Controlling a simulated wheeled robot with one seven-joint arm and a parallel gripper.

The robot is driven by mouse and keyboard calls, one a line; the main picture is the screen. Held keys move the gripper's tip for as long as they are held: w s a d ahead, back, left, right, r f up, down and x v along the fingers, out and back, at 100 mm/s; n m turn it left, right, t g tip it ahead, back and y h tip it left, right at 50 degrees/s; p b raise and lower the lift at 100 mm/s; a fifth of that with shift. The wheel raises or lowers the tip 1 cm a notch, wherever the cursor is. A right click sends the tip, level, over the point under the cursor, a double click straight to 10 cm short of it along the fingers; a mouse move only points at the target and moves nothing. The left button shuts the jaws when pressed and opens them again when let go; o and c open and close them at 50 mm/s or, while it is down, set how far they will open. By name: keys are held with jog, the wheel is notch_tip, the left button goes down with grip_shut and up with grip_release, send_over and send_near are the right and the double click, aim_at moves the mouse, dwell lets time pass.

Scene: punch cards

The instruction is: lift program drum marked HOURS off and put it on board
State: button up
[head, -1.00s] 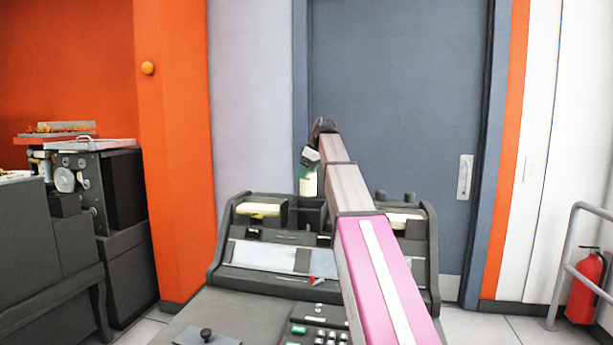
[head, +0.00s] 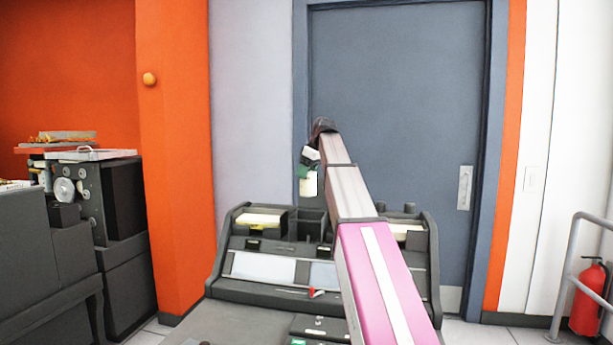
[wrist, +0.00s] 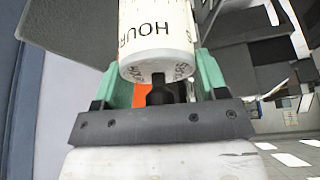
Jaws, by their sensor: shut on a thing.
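The program drum (wrist: 157,40) is a cream cylinder with "HOUR" readable on its side in the wrist view. My gripper (wrist: 155,92) has green fingers on either side of the drum's lower end and is shut on it. In the head view the drum (head: 309,184) hangs below my gripper (head: 308,168), in the air above the back of the keypunch machine (head: 222,262). My arm hides part of the machine's right half. I cannot pick out the board for certain in these frames.
Card hoppers (head: 258,219) stand along the machine's top. A blue-grey door (head: 400,100) is behind it. A dark machine (head: 120,200) stands at the left, and a red fire extinguisher (head: 587,295) behind a grey rail (head: 562,285) at the right.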

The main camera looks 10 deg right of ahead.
jog(key=shift+r, duration=1.8)
